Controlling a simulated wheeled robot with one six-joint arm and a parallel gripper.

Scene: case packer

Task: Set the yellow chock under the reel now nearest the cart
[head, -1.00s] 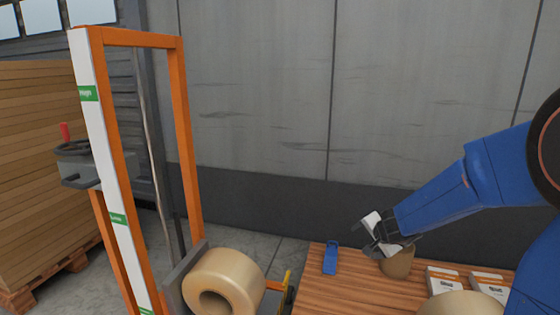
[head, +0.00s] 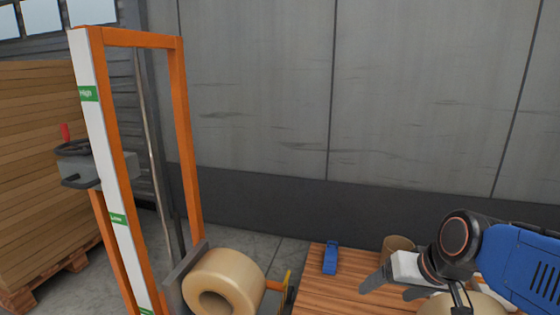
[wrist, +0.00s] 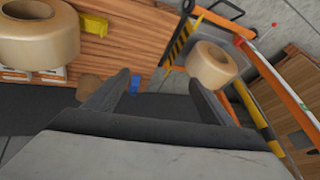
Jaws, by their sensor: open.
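A yellow block that looks like the chock (wrist: 93,24) lies on the wooden table beside a large tan reel (wrist: 38,32) in the wrist view. That reel shows partly behind my arm in the head view (head: 460,304), where I cannot see the chock. Another tan reel (head: 224,280) sits at the orange-framed upright, which may be the cart (head: 180,140); it also shows in the wrist view (wrist: 213,64). My gripper (head: 388,290) is open and empty over the table, its fingers apart in the wrist view (wrist: 158,78).
A blue object (head: 330,258) lies near the table's back left corner, with a small brown roll (head: 397,245) to its right. Boxes with orange bands (wrist: 48,75) are by the large reel. A yellow-black striped part (wrist: 181,42) stands by the table edge. Stacked cardboard (head: 45,170) is left.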

